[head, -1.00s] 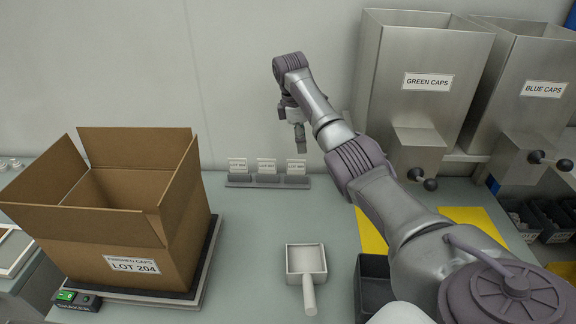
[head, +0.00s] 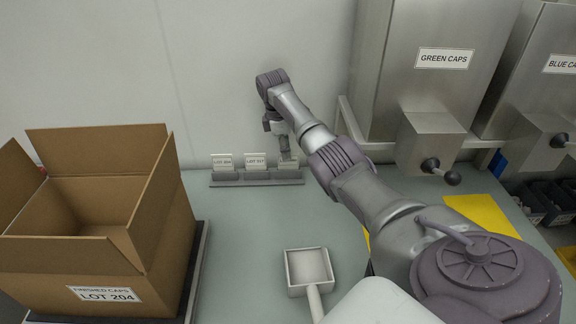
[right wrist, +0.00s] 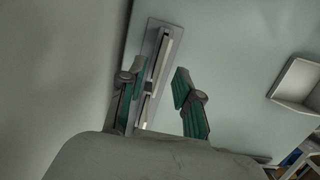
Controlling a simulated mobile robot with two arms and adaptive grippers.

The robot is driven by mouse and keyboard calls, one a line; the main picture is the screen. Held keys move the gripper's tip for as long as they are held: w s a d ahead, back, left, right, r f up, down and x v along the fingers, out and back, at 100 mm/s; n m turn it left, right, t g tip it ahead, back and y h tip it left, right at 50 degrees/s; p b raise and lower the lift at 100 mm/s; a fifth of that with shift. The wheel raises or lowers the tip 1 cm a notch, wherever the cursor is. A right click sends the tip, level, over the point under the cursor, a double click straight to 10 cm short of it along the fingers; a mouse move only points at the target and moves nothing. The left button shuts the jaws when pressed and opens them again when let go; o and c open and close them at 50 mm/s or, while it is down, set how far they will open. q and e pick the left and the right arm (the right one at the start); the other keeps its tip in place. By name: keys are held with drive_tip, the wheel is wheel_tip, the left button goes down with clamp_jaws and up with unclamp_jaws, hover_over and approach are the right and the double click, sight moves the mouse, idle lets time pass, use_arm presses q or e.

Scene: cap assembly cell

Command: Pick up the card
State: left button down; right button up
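Three small white cards stand upright in a grey holder (head: 240,180) at the back of the table. The left card (head: 222,161) reads LOT 204, and the middle card (head: 255,161) seems to read LOT 317. My right gripper (head: 285,154) is at the right card (head: 289,164) and partly covers it, so its print is hidden. In the right wrist view, my right gripper (right wrist: 155,82) is open, its two green-padded fingers apart on either side of the holder (right wrist: 163,42). My left gripper is not in view.
A cardboard box (head: 160,245) labelled LOT 204 stands at the left. A white scoop (head: 309,270) lies in the front middle. Metal hoppers for green caps (head: 440,95) and blue caps (head: 545,90) stand at the right. The table between holder and scoop is clear.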

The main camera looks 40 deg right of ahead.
sight(288, 165)
drive_tip(key=f, duration=0.3)
drive_tip(key=d+f, duration=0.1)
drive_tip(key=f, duration=0.1)
drive_tip(key=shift+s, duration=0.35)
drive_tip(key=shift+a, duration=0.1)
clamp_jaws()
